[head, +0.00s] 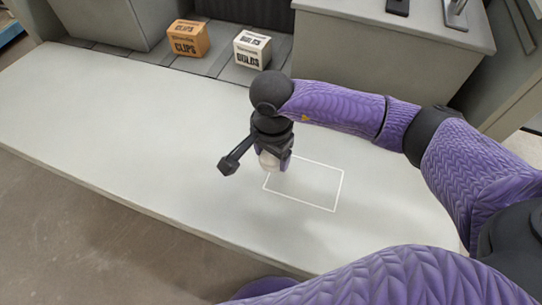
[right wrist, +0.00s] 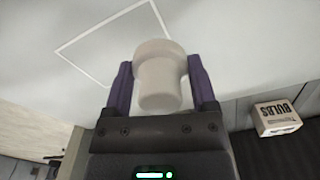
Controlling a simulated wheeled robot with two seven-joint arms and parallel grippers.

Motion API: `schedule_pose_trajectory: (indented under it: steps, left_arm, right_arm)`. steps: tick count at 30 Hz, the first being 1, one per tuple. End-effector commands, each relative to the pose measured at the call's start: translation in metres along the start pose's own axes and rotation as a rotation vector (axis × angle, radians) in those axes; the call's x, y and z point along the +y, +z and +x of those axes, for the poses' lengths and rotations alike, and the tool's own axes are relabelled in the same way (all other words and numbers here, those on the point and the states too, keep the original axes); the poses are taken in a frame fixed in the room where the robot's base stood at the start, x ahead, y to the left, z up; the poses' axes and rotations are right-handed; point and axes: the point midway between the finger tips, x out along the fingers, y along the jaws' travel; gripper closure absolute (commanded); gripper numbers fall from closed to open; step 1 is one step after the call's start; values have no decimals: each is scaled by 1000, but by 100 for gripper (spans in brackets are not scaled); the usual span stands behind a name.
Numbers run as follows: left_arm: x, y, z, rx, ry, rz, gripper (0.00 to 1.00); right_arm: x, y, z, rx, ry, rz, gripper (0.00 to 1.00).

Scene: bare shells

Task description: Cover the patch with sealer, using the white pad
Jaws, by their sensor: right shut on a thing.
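The patch (head: 310,185) is a white-outlined rectangle on the pale tabletop; its outline also shows in the right wrist view (right wrist: 97,43). My right gripper (head: 274,165) is shut on the white pad (head: 268,160), at the outline's left corner. In the right wrist view the pad (right wrist: 158,75) is a whitish round piece with a wider far end, between the two purple fingers. I cannot tell whether the pad touches the table. No sealer stands out on the patch. My left gripper is not in view.
The long pale table (head: 110,120) is otherwise clear. Behind it, an orange clips box (head: 188,39) and a white bulbs box (head: 252,50) stand on a grey slatted surface. A grey cabinet (head: 400,50) stands at the back right.

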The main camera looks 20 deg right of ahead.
Motion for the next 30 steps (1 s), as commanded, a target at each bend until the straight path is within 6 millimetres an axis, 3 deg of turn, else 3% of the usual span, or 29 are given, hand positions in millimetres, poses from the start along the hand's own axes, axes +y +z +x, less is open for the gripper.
schedule_pose_trajectory:
  steps: [8,30]
  left_arm:
    - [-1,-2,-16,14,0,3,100]
    - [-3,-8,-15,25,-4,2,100]
  right_arm:
    - [0,-3,-24,1,-1,9,74]
    - [0,-3,-23,0,0,9,74]
